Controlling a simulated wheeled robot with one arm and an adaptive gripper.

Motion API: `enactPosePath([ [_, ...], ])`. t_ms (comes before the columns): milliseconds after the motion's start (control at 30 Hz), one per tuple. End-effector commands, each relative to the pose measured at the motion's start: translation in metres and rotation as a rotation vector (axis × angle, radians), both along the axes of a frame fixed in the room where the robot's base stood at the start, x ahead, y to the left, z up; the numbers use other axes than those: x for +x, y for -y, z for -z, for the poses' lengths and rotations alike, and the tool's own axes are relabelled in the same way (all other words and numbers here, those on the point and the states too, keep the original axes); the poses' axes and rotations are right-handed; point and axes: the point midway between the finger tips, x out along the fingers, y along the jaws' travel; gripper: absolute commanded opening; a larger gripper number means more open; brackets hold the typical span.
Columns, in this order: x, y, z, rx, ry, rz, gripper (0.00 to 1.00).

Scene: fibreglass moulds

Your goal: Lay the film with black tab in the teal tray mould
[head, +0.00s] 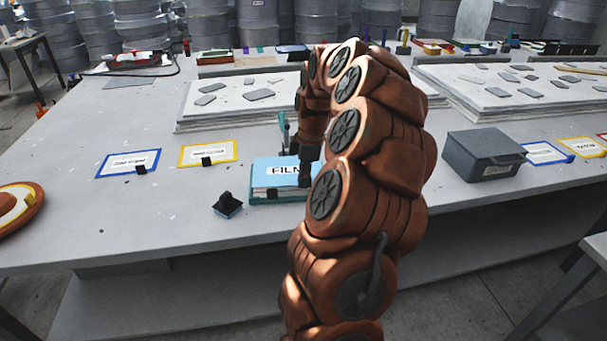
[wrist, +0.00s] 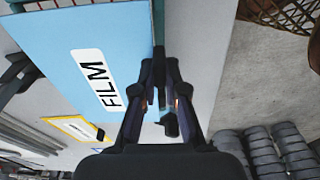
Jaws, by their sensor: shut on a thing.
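The film is a light blue sheet marked FILM (head: 285,172). A black tab shows at its front edge. In the wrist view the film (wrist: 60,65) fills the upper left. A teal tray-like edge (head: 262,201) shows just below the film's front; I cannot tell whether they touch. My gripper (wrist: 160,85) is shut at the film's near edge, beside the printed label. The exact grip is hard to see. In the head view my arm hides the film's right part and most of the gripper.
A small black block with a blue base (head: 228,205) sits left of the tray. Blue-bordered (head: 128,163) and yellow-bordered (head: 208,152) cards lie further left. A dark grey box (head: 484,153) stands right. Moulds (head: 240,108) lie behind.

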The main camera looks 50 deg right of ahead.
Motion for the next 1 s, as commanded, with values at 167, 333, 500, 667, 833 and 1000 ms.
enactPosePath([
  [167,0.0003,0.0001,0.0105,-0.001,0.001,0.000,0.00],
  [333,0.0003,0.0000,0.0123,-0.001,0.001,0.000,0.00],
  [500,0.0001,-0.0002,0.0124,0.000,0.000,0.000,0.00],
  [667,0.0000,-0.0004,0.0132,-0.017,-0.024,-0.001,0.00],
  [833,-0.0004,-0.0003,0.0129,-0.055,-0.071,0.000,0.00],
  [1000,-0.0005,-0.0001,0.0126,-0.054,-0.071,0.001,0.00],
])
